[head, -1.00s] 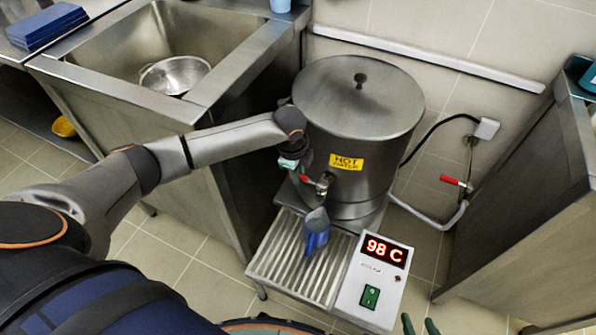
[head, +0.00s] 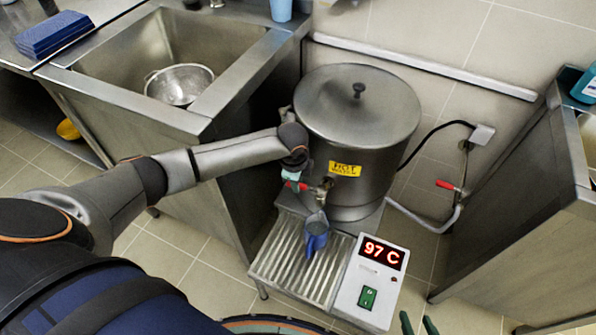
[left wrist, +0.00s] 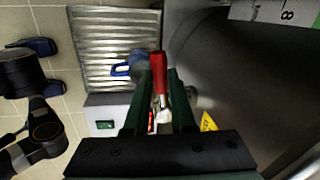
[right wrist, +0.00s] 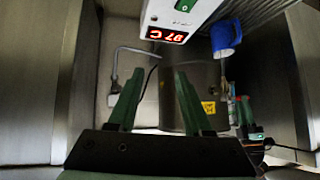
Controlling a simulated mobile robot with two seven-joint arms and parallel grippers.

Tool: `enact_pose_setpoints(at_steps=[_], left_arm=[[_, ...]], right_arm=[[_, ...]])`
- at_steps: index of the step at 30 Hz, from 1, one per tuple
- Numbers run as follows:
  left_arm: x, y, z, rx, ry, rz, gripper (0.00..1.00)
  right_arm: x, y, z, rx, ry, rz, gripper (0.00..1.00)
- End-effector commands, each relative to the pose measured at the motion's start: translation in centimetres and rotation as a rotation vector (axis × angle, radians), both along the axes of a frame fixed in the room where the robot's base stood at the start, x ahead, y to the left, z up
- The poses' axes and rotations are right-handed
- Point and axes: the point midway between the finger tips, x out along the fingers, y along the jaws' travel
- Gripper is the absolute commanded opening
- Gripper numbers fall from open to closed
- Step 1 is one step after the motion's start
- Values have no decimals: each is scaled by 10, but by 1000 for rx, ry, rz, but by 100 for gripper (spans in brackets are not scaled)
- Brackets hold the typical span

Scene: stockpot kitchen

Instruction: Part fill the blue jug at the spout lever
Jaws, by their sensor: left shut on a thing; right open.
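The blue jug (head: 316,238) stands upright on the slatted drip tray (head: 285,262), below the spout (head: 325,190) of the steel hot water urn (head: 362,130). My left gripper (head: 295,176) is at the spout, shut on the red spout lever (left wrist: 158,75), which shows between its green fingers in the left wrist view. The jug also shows in the right wrist view (right wrist: 226,36).
A control box (head: 368,290) reading 97 C with a green switch stands right of the tray. A red-handled valve (head: 446,185) and pipe are behind. A sink (head: 160,60) holding a colander (head: 180,84) is at left; a steel counter (head: 520,190) is at right.

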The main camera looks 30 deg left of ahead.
Motion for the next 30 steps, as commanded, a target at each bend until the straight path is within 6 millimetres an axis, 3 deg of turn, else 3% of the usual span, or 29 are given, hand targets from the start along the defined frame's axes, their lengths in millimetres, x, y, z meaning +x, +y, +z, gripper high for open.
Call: enact_pose_setpoints(at_steps=[1, 7, 22, 23, 30], left_arm=[[-4, -1, 7, 0, 5, 33, 0], [-12, -4, 5, -1, 5, 162, 0], [-14, -6, 0, -1, 2, 226, 0], [-14, -6, 0, -1, 2, 226, 26], [-14, -6, 0, 0, 1, 225, 53]], right_arm=[[0, 0, 13, 0, 1, 0, 50], [2, -3, 30, -1, -14, -13, 50], [-5, -14, 23, -10, -1, -42, 50], [-5, -14, 23, -10, 0, -42, 50], [-5, -13, 24, -8, -1, -40, 50]])
